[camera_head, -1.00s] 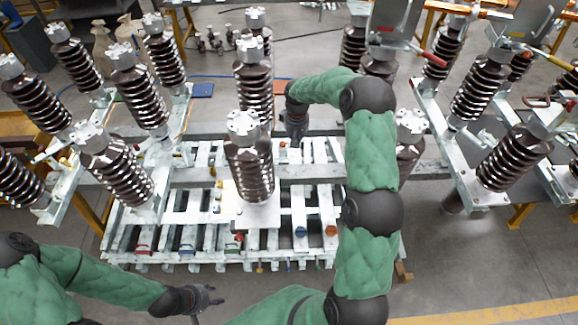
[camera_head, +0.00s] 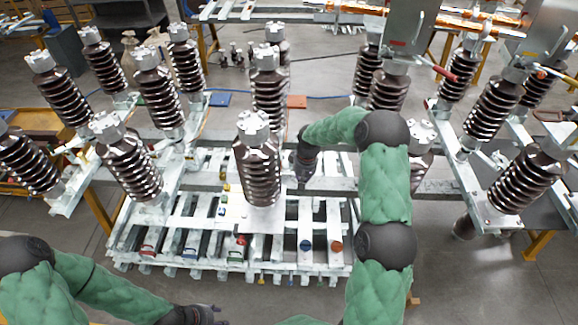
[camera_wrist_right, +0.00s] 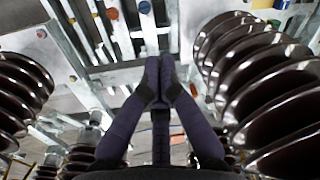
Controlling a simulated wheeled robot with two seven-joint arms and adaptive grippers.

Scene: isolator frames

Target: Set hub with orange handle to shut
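A small round orange handle (camera_head: 336,246) sits on the front part of the white slatted frame (camera_head: 200,266), right of a round blue handle (camera_head: 305,245). In the right wrist view an orange-red round piece (camera_wrist_right: 112,13) shows at the top, left of a blue one (camera_wrist_right: 144,7). The orange handle's exact setting is too small to tell. My right gripper (camera_head: 302,172) points down over the frame, behind the handles and right of the central brown insulator. Its fingers (camera_wrist_right: 160,72) are together with nothing visible between them. My left gripper (camera_head: 212,312) is low at the bottom edge, its fingers unclear.
The central ribbed insulator (camera_head: 262,175) stands close left of my right gripper; it looms large at right in the wrist view (camera_wrist_right: 265,85). Several more insulators (camera_head: 130,170) stand left and right. Red (camera_head: 241,240) and other coloured handles line the frame's front.

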